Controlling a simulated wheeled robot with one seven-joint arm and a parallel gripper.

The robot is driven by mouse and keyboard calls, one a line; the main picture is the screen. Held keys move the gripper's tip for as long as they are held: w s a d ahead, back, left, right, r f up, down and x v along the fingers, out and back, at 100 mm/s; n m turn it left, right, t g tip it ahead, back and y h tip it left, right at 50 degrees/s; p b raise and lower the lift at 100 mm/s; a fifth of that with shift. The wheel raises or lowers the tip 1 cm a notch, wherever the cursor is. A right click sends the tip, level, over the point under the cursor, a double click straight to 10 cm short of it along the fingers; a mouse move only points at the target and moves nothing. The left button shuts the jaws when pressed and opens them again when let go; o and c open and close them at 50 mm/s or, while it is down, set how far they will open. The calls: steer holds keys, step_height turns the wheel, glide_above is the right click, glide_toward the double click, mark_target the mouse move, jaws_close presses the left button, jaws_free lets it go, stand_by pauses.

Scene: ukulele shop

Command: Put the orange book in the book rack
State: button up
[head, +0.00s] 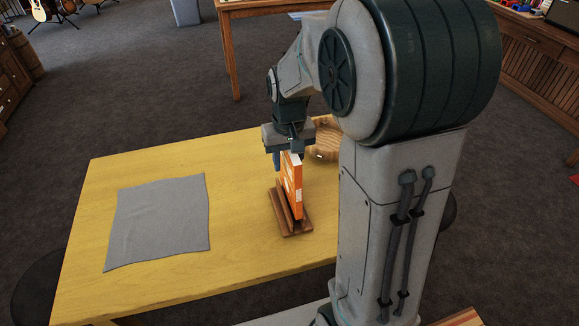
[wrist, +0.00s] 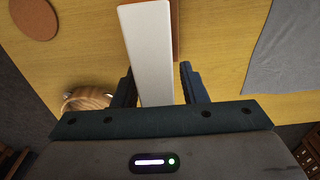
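The orange book (head: 291,181) stands upright in the small wooden book rack (head: 297,233) on the yellow table. My gripper (head: 289,160) is right above the book, pointing down, with its fingers at the book's top. In the wrist view the book's pale edge (wrist: 148,50) runs between my two fingers (wrist: 158,72). The fingers look spread, with a gap between the book and the right finger; the left finger is very close to the book. A strip of the rack (wrist: 178,28) shows beside the book. The book's lower part in the rack is partly hidden.
A grey cloth (head: 158,220) lies flat on the left of the table (head: 235,200). A round wooden bowl or basket (head: 325,143) stands behind the rack, partly hidden by my arm. The table between cloth and rack is clear.

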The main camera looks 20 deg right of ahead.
mark_target(299, 164)
steer(key=shift+g, duration=0.3)
steer(key=r, duration=0.7)
steer(key=shift+s+r, duration=0.25)
steer(key=shift+s, duration=0.1)
steer(key=shift+w+d+r+p, duration=0.1)
steer(key=shift+w+r+p, duration=0.1)
steer(key=shift+r, duration=0.25)
steer(key=shift+w+d+r+p, duration=0.1)
steer(key=shift+w+r, duration=0.05)
steer(key=shift+r, duration=0.55)
steer(key=shift+t, duration=0.8)
steer(key=s, duration=0.5)
steer(key=s+f, duration=0.1)
steer(key=s, duration=0.1)
steer(key=shift+s, duration=0.4)
steer(key=s+f+t, duration=0.1)
steer(key=s+f, duration=0.2)
steer(key=s, duration=0.3)
steer(key=shift+s+a+f, duration=0.2)
steer(key=shift+a, duration=0.05)
